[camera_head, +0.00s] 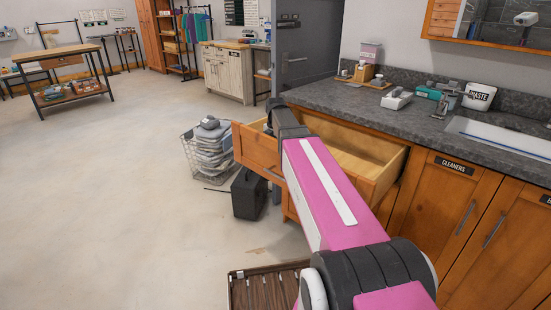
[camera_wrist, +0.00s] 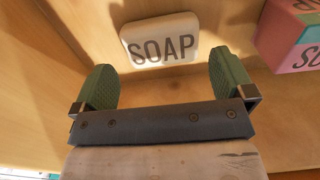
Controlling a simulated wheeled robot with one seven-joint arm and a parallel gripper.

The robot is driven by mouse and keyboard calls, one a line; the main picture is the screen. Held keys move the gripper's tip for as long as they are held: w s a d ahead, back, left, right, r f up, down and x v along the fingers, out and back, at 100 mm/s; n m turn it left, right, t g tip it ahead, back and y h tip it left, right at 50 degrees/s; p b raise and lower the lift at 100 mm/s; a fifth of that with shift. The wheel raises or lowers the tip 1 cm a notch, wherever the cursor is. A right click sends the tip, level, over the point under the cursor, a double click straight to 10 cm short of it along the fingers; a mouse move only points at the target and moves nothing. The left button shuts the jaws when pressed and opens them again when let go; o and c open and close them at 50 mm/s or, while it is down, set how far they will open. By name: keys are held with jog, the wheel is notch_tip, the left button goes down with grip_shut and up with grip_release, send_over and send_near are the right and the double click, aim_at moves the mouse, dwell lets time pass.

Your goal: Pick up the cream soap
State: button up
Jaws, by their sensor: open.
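The cream soap (camera_wrist: 160,42) is a pale rounded block with "SOAP" in dark letters. In the wrist view it lies at the top centre, on the wooden surface of the drawer. My gripper (camera_wrist: 163,80) has its two green pads spread wide, with nothing between them. The soap is just beyond the pads, near the gap between them, and appears apart from both. In the head view my arm reaches to the open drawer (camera_head: 365,160), and the soap is hidden there.
A pink and teal box (camera_wrist: 290,35) lies right of the soap, close to the right pad. A wire basket (camera_head: 208,155) stands left of the drawer.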

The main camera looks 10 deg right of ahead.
notch_tip(320, 180, down, 4)
jog(key=shift+r, duration=0.25)
jog(key=c, duration=0.7)
